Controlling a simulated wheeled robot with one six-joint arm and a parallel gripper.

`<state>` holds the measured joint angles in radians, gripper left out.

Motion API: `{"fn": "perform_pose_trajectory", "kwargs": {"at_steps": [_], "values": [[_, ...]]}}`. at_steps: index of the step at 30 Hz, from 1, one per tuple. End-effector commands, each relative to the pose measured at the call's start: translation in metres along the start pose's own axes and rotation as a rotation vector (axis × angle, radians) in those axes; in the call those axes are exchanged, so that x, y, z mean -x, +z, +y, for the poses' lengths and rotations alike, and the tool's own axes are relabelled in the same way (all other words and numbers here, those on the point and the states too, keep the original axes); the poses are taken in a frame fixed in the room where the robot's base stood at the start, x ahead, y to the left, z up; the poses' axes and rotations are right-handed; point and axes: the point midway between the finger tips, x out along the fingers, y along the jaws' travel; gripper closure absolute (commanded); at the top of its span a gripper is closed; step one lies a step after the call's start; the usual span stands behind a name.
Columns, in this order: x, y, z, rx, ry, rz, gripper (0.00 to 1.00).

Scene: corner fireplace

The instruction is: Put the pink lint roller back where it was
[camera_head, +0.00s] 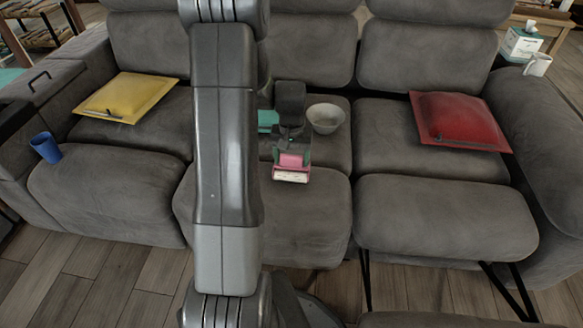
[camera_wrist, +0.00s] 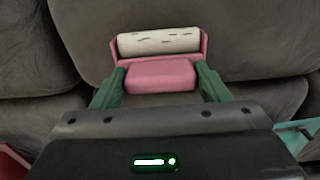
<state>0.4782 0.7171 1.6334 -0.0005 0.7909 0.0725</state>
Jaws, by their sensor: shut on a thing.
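The pink lint roller (camera_head: 291,170) has a pink frame and a pale roll with dark marks. My gripper (camera_head: 293,153) is shut on it, over the middle seat of the grey sofa. In the wrist view, the lint roller (camera_wrist: 160,76) sits between the two green fingers of my gripper (camera_wrist: 160,84), its pale roll pointing away from the gripper. I cannot tell whether the roller touches the seat. My arm hides part of the middle of the sofa in the head view.
A tissue box (camera_head: 521,43) and white mug (camera_head: 538,64) stand at far right.

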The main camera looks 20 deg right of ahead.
Motion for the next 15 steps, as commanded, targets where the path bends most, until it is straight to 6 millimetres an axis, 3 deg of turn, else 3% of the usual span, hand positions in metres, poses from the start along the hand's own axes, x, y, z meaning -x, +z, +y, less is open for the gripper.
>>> {"fn": "perform_pose_trajectory", "kwargs": {"at_steps": [6,15], "values": [[-0.032,0.000,0.000,0.000,0.000,-0.002,0.50],[-0.034,0.000,0.000,0.001,0.000,0.000,0.50]]}}
